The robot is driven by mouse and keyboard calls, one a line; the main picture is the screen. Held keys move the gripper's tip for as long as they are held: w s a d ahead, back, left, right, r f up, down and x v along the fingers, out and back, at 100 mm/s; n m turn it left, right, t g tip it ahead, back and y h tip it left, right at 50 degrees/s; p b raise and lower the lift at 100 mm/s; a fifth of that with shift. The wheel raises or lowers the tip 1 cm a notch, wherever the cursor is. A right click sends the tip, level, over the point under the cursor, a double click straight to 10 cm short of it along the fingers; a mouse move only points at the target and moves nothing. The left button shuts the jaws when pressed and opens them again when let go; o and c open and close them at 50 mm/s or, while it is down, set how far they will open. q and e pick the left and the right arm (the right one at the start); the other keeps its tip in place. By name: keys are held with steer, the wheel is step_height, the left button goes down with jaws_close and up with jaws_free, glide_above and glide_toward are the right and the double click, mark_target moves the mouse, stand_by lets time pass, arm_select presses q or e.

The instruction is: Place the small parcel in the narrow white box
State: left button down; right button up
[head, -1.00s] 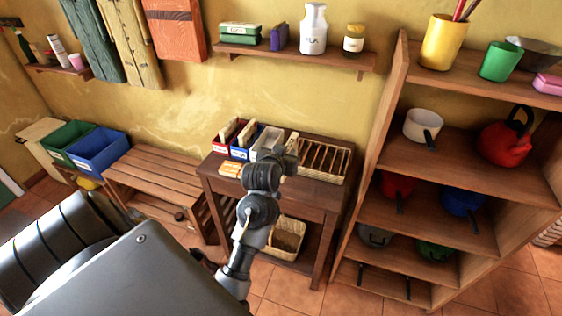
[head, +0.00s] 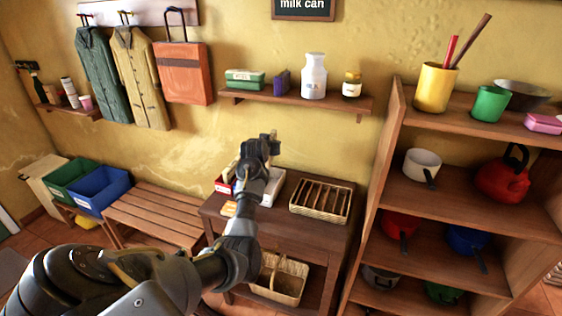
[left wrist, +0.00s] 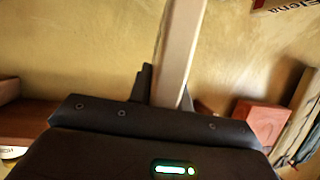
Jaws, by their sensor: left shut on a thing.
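My left gripper (head: 270,138) is raised above the side table, in front of the wall and below the wall shelf. In the left wrist view it is shut on a long, narrow pale beige thing (left wrist: 180,45), seemingly the small parcel seen edge-on. In the head view the held thing is barely made out. A white box (head: 275,189) stands on the table below and behind my arm. My arm hides much of it, and its inside cannot be seen. My right gripper is in neither view.
A red box (head: 223,187) stands left of the white box on the table (head: 325,232). A divided wicker basket (head: 320,201) is to the right. The wall shelf (head: 300,101) above holds a green box, a white milk can and a jar. A tall shelf unit (head: 385,170) stands right.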

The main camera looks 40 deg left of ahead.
arm_select(q)
steer(key=s+d+r+m+t+h, duration=0.1)
steer(key=s+d+m+h, duration=0.1)
steer(key=d, duration=1)
steer(key=s+d+r+m+h, duration=0.1)
steer(key=d+h, duration=0.1)
steer(key=d, duration=1)
steer(key=s+d+r+m+h, duration=0.2)
steer(key=s+d+r, duration=0.8)
steer(key=s+d, duration=0.2)
steer(key=shift+s+d+r+m, duration=0.25)
steer(key=shift+d+r+m, duration=0.1)
steer(key=shift+d, duration=0.35)
